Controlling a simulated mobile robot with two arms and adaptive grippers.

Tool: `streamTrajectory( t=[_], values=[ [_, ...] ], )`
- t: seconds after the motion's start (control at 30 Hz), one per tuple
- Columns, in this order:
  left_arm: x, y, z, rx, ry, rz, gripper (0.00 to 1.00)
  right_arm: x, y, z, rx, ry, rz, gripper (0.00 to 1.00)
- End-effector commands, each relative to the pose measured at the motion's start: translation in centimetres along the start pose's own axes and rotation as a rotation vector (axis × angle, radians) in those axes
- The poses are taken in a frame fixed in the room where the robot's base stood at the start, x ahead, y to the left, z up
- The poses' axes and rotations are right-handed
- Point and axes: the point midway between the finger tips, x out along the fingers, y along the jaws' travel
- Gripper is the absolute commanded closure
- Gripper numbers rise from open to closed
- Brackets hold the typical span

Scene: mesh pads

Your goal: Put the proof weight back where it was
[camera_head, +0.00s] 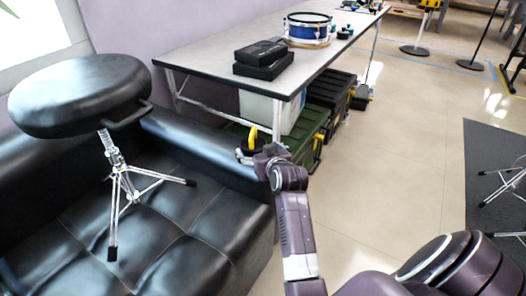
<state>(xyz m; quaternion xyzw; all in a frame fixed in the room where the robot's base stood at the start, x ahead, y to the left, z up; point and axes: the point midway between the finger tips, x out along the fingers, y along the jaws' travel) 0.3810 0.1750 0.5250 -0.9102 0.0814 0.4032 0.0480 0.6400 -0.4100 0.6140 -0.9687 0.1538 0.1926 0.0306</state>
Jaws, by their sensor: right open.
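I cannot make out the proof weight in this view. My right gripper (250,150) is small and partly hidden by its own wrist, at the end of my purple arm coming from the lower right. It is open, beyond the right end of the black couch and in front of the green case. A yellow patch shows at the gripper; I cannot tell what it belongs to. My left gripper is not in view.
A black stool (80,95) stands on the black couch (165,235). The grey table (215,52) bears black boxes (263,58) and a blue drum (308,29). Green cases (308,138) sit under it. The tiled floor (400,150) is clear up to a dark mat (490,150).

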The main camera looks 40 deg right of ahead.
Motion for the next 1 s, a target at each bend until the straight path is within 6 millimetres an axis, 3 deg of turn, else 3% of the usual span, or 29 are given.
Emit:
streamTrajectory(
  t=[0.3, 0.5, 0.6, 0.67, 0.77, 0.9, 1.0],
  values=[
    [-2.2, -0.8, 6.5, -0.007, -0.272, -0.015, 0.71, -4.0, 0.0, -0.1, 0.001, 0.000, -0.001, 0.18],
    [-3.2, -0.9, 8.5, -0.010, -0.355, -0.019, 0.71, -5.1, 0.0, 0.0, -0.001, -0.001, -0.001, 0.18],
    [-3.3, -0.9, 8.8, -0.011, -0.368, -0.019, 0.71, -5.9, -0.6, 1.1, -0.023, -0.029, -0.014, 0.18],
    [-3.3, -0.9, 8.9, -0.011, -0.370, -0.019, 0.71, -7.0, -1.4, 2.9, -0.055, -0.074, -0.036, 0.18],
    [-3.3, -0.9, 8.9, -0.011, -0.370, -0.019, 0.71, -10.2, -3.6, 7.7, -0.134, -0.200, -0.093, 0.18],
    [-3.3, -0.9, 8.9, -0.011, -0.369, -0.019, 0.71, -17.5, -6.9, 16.0, -0.250, -0.431, -0.194, 0.18],
    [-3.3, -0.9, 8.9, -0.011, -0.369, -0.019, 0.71, -23.3, -8.3, 21.0, -0.312, -0.586, -0.254, 0.18]
  ],
)
